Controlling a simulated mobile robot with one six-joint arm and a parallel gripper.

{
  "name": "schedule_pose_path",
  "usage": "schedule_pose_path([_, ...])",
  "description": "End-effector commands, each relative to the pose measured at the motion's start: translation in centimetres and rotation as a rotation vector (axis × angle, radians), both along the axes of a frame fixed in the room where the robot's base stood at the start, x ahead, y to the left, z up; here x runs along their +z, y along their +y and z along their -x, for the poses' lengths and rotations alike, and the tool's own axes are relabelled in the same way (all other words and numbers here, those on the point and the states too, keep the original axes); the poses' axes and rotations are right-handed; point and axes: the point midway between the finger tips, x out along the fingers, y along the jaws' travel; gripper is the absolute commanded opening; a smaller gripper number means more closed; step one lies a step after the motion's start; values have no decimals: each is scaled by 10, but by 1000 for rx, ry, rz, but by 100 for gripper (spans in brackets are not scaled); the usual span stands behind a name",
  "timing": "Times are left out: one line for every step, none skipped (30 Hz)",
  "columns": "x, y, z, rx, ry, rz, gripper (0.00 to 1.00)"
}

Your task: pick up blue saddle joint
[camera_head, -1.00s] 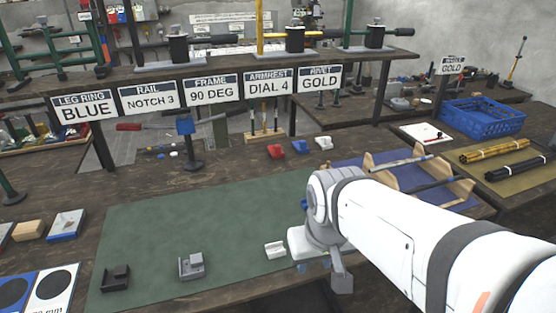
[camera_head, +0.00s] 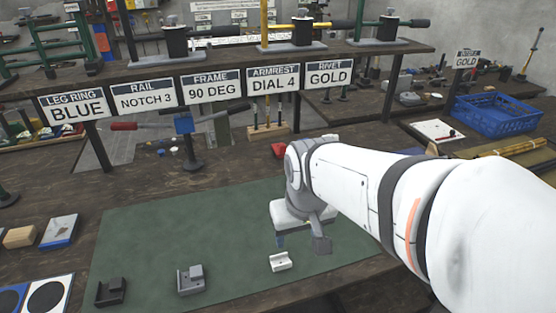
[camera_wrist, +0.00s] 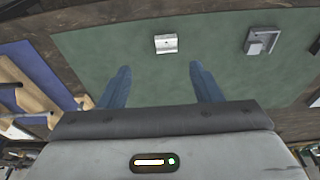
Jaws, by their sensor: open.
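The blue saddle joint is not visible now. In the earlier head view a small blue piece lies between a red and a white one at the back of the bench; my arm now covers that spot. The red piece (camera_head: 278,150) still shows at the arm's edge. My gripper (camera_wrist: 159,70) is open and empty, with its two blue fingers apart above the green mat (camera_wrist: 115,55). In the head view my gripper (camera_head: 281,240) hangs over the mat, close to a white block (camera_head: 281,262). That white block also lies beyond the fingers in the wrist view (camera_wrist: 166,44).
A grey block (camera_head: 190,280) and a black block (camera_head: 111,292) lie on the mat's front. Wooden racks (camera_wrist: 35,83) stand beside the mat. A shelf with signs (camera_head: 210,62) crosses behind. A blue crate (camera_head: 497,117) stands at right. The mat's middle is clear.

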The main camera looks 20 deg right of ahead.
Motion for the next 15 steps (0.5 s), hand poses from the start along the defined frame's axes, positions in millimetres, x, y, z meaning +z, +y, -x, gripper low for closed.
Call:
schedule_pose_path([5,-4,-15,-1,16,2,63])
schedule_pose_path([5,-8,-25,-1,24,4,65])
schedule_pose_path([6,-14,-39,-1,37,5,68])
schedule_pose_path([6,-18,-50,-1,45,8,71])
schedule_pose_path([5,-23,-61,-2,54,9,73])
schedule_pose_path([3,-30,-75,0,65,10,73])
schedule_pose_path([0,-35,-86,-1,73,10,73])
schedule_pose_path([-2,-41,-96,0,82,10,73])
schedule_pose_path([-7,-48,-110,0,93,11,73])
schedule_pose_path([-11,-54,-120,2,100,11,73])
schedule_pose_path([-15,-60,-130,3,108,11,73])
schedule_pose_path([-22,-69,-143,3,120,11,73])
schedule_pose_path([-28,-76,-152,5,128,10,73])
schedule_pose_path([-34,-82,-160,5,136,9,73])
schedule_pose_path([-43,-91,-171,8,146,9,73])
